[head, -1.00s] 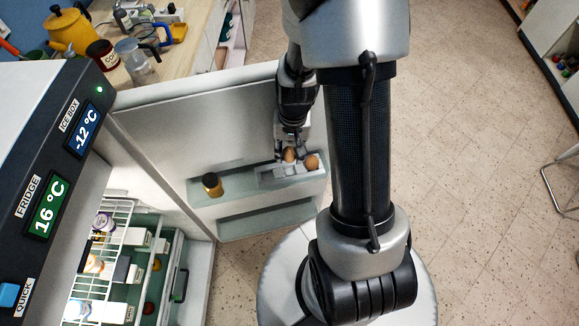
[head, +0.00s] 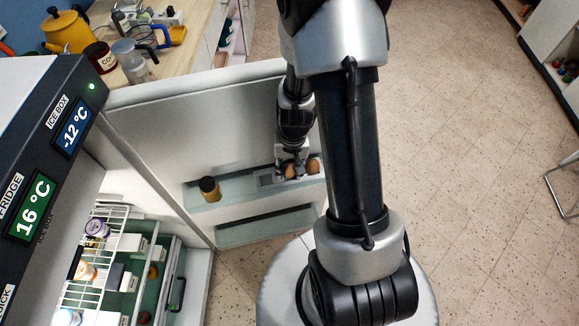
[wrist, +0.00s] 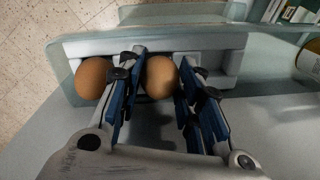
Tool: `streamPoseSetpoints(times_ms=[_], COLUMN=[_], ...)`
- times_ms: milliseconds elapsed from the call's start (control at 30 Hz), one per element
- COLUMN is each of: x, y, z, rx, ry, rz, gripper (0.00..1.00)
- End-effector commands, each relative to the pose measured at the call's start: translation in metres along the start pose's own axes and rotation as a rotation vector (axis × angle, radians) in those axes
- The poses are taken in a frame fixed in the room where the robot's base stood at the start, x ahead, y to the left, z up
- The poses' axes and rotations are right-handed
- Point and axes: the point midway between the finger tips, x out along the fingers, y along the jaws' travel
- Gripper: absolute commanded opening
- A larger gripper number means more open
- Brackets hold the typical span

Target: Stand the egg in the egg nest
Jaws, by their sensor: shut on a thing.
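My gripper (head: 290,166) is shut on a brown egg (wrist: 160,77), with one finger on each side of it. The held egg is at the egg nest, a pale grey tray (wrist: 228,66) on the upper shelf of the open fridge door. In the wrist view it looks upright; whether its bottom rests in a hollow is hidden. A second brown egg (wrist: 93,77) stands at the left end of the nest, just outside my left finger. It also shows in the head view (head: 313,166), right of my gripper. The right part of the nest is empty.
A dark-lidded yellow jar (head: 209,189) stands on the same door shelf, left of the nest. A lower door shelf (head: 265,228) looks empty. The fridge interior with wire racks (head: 92,262) is at left. A counter (head: 190,50) with kitchenware lies behind the door.

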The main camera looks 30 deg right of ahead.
Motion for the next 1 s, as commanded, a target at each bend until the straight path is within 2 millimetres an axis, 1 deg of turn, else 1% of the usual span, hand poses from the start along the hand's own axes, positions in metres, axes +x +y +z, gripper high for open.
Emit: streamPoseSetpoints(times_ms=[100,133,400,767,867,967,1000], x=[0.005,0.004,0.004,0.002,-0.005,-0.023,-0.032], y=[0.0,0.0,0.0,0.0,0.0,-0.001,-0.001], z=[0.0,0.0,0.0,0.0,0.0,-0.002,-0.001], rx=[0.0,0.0,0.0,0.0,0.0,0.0,0.001], ry=[0.0,0.0,0.0,0.0,0.0,0.005,0.005], rz=[0.0,0.0,0.0,0.0,0.0,-0.001,-0.001], gripper=[0.09,0.34,0.52,0.53,0.53,0.53,0.53])
